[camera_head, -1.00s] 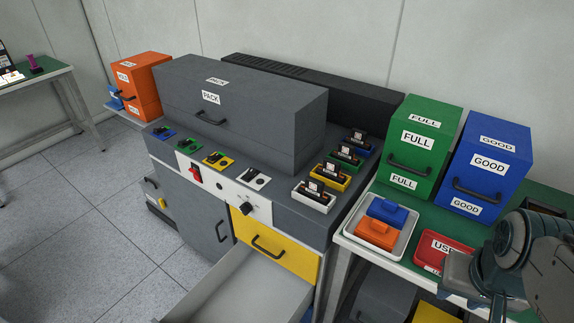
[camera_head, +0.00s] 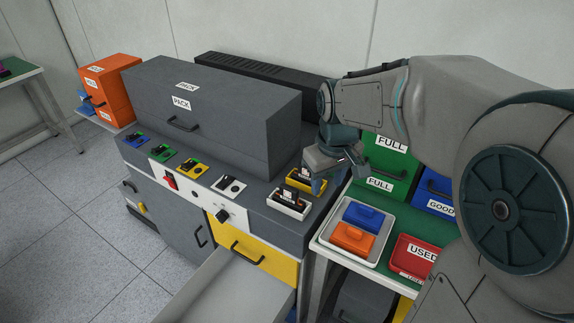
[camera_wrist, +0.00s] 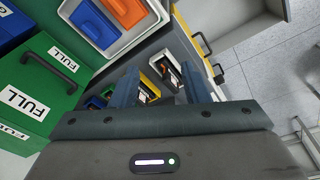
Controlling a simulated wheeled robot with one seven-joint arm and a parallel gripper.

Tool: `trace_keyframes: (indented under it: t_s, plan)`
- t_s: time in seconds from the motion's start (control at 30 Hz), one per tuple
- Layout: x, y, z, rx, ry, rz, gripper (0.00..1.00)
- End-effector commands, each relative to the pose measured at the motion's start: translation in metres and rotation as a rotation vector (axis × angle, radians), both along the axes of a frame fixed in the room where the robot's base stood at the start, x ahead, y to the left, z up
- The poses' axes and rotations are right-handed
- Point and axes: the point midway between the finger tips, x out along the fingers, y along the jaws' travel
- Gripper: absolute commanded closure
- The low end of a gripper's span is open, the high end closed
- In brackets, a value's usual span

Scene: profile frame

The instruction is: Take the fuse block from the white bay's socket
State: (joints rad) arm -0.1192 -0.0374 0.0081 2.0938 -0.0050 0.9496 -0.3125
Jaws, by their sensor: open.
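The white bay (camera_head: 279,206) sits on the right end of the grey cabinet's top. A dark fuse block (camera_head: 291,195) with a pale label stands in its socket. In the wrist view the white bay (camera_wrist: 156,57) and its fuse block (camera_wrist: 170,72) show between and beyond the fingers. My gripper (camera_head: 336,184) is above and to the right of the white bay, near the yellow bay (camera_head: 318,184). In the wrist view the fingers of my gripper (camera_wrist: 158,76) are apart with nothing held. The bays behind the yellow one are hidden by my arm in the head view.
A white tray (camera_head: 330,241) with blue and orange blocks and a red USED bin (camera_head: 405,262) stand right. The green FULL box (camera_head: 380,184) is close behind my gripper.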

Motion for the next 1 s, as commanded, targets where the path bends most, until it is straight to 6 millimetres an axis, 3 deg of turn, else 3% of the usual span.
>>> trace_keyframes:
  t_s: [0.03,0.2,0.4,0.53,0.73,1.0]
  plan:
    - [0.019,0.009,0.002,-0.007,0.019,0.056,0.58]
    - [0.075,0.038,-0.007,-0.028,0.064,0.249,0.58]
    - [0.122,0.068,-0.030,-0.043,0.106,0.434,0.58]
    - [0.138,0.081,-0.042,-0.047,0.122,0.507,0.58]
    - [0.146,0.087,-0.059,-0.049,0.131,0.545,0.58]
    - [0.145,0.086,-0.111,-0.049,0.133,0.543,0.58]
